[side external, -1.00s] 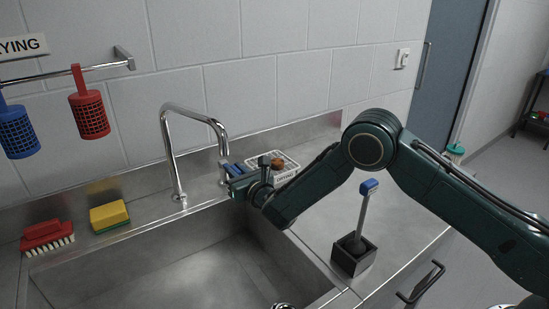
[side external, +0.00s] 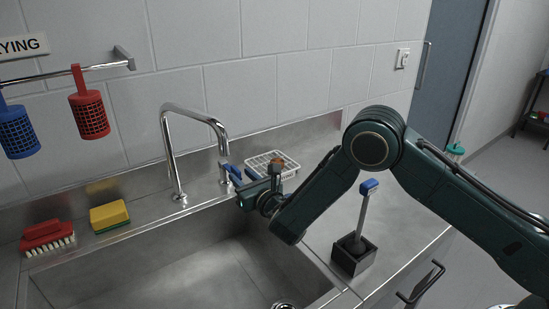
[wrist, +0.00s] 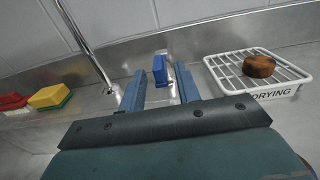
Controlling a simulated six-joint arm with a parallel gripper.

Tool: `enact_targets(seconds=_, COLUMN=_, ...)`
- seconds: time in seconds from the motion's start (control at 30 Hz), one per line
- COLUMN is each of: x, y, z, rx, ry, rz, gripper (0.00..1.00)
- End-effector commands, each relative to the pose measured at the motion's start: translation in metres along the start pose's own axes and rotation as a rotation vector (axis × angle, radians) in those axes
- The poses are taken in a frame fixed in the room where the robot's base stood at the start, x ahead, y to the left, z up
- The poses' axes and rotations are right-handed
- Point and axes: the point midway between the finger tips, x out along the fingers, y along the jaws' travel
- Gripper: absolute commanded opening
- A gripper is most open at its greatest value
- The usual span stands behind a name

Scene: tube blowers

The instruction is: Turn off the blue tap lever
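The blue tap lever (wrist: 160,69) shows in the wrist view on a small chrome stem, seen between the tips of my gripper's two fingers. My gripper (wrist: 160,78) is open, with one finger left and one right of the lever. A gap shows on both sides, and I cannot tell how far the tips reach past it. In the side external view the lever (side external: 233,172) stands right of the chrome tap spout (side external: 170,150), close to the wall. My gripper (side external: 244,182) is just right of and in front of it, partly covering that spot.
A white wire drying rack (side external: 271,171) with a brown round item (side external: 276,164) stands right of the lever. The black holder with a blue-topped brush (side external: 353,258) is on the right counter. A yellow sponge (side external: 109,216) and red brush (side external: 47,232) lie left. The sink (side external: 190,270) is open in front.

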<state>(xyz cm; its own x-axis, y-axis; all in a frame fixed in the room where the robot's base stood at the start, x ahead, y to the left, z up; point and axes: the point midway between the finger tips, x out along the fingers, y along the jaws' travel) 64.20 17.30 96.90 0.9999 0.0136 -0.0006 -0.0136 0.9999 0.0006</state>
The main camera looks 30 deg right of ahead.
Motion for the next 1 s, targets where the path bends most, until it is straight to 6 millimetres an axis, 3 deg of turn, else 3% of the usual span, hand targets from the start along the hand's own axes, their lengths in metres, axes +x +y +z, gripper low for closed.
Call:
enact_targets(seconds=0.5, x=-0.053, y=0.001, z=0.0, rx=-0.003, ry=0.002, rz=0.002, gripper=0.33)
enact_targets(seconds=1.0, x=-0.093, y=0.0, z=0.0, rx=-0.001, ry=0.001, rz=0.002, gripper=0.33)
